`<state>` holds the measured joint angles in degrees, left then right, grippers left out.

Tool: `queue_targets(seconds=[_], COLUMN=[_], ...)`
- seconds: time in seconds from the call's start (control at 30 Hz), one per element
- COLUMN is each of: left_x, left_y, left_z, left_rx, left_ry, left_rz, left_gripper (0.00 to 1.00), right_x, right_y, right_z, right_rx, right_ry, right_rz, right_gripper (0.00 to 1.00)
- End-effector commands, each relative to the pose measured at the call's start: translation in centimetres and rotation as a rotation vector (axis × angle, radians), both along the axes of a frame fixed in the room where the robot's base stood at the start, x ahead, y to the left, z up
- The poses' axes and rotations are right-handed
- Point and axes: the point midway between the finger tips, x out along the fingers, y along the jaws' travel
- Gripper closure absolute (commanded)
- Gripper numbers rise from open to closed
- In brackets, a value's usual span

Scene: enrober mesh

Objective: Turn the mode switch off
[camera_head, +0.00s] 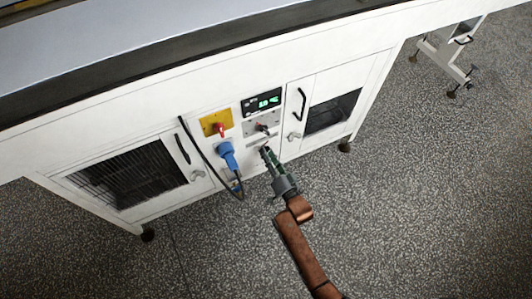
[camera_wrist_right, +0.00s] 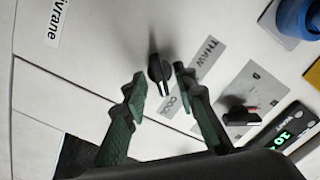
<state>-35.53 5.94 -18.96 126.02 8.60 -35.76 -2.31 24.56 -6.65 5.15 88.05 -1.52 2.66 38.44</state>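A black rotary knob (camera_wrist_right: 158,72) sits on the white cabinet front beside a grey label strip (camera_wrist_right: 198,72) reading THAW and what looks like COOL. It appears to be the mode switch. Its white pointer line points down in the right wrist view, towards the COOL end. My right gripper (camera_wrist_right: 160,76) is open, its two green fingertips on either side of the knob; whether they touch it I cannot tell. In the head view my right gripper (camera_head: 266,152) reaches the panel below the display and hides the knob. My left gripper is not in view.
Cabinet doors flank the panel. The speckled floor in front is clear.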

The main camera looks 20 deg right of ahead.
Motion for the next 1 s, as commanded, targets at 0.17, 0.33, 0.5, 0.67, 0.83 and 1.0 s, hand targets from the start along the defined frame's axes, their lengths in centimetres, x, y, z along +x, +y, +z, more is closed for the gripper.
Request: queue_targets(seconds=[0.17, 0.33, 0.5, 0.67, 0.83, 1.0], left_x=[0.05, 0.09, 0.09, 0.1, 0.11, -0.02], left_y=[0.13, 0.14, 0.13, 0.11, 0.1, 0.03], left_z=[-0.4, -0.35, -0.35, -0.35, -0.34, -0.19], left_rx=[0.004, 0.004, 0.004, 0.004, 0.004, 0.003], left_ry=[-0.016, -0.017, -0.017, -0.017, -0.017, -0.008], left_rz=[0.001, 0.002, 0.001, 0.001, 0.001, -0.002], left_gripper=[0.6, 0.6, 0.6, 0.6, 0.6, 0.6], right_x=[0.51, 0.51, 0.49, 0.48, 0.47, 0.47], right_y=[0.02, 0.01, 0.02, 0.02, 0.02, 0.02], right_z=[0.01, 0.06, 0.03, 0.0, -0.03, 0.06], right_rx=[0.0, -0.001, 0.0, 0.0, -0.001, -0.019], right_ry=[0.0, 0.0, 0.001, 0.001, 0.001, 0.001], right_rz=[0.0, 0.0, 0.001, 0.0, 0.0, 0.0], right_gripper=[0.74, 0.74, 0.83, 0.94, 1.0, 1.0])
